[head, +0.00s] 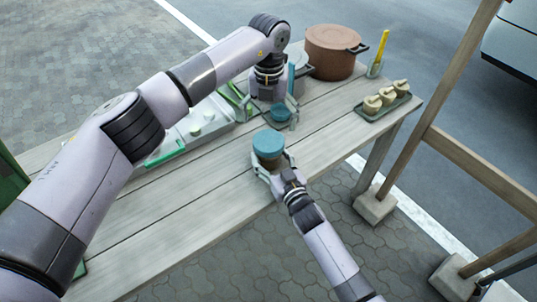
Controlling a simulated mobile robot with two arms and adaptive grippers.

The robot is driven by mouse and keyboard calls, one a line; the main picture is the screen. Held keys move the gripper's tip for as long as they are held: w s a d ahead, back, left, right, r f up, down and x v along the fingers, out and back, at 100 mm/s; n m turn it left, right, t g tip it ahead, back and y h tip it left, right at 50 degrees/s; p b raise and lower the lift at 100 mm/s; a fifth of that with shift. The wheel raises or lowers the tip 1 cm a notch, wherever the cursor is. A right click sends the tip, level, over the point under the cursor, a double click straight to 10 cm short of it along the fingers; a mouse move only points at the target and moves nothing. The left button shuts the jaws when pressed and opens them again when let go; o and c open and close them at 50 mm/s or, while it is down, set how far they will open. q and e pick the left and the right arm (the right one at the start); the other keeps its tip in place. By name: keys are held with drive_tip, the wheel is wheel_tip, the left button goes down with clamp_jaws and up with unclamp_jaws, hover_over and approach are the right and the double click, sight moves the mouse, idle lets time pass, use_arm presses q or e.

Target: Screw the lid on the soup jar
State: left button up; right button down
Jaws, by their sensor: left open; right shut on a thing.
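The soup jar (268,159) stands near the front edge of the wooden table, with a brownish body and a teal lid (268,141) on top. I cannot tell how tightly the lid sits. My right gripper (273,166) comes from the front and is shut on the jar's body, below the lid. My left gripper (270,99) points down over the table behind the jar, open and apart from the lid. Its fingertips are partly lost among the things there.
A brown pot (332,52) stands at the back. A tray (372,115) with several tan pieces lies at the right end, near a holder with a yellow-handled tool (379,52). A pale tray (196,128) lies left of the jar. The table's front left is clear. A wooden post (433,120) rises at right.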

sight(268, 140)
use_arm(q)
drive_tip(key=n, duration=0.6)
drive_tip(key=shift+n, duration=0.3)
drive_tip(key=n, duration=0.6)
drive_tip(key=shift+n, duration=0.4)
drive_tip(key=shift+f, duration=4.05)
drive_tip(key=shift+c, duration=0.5)
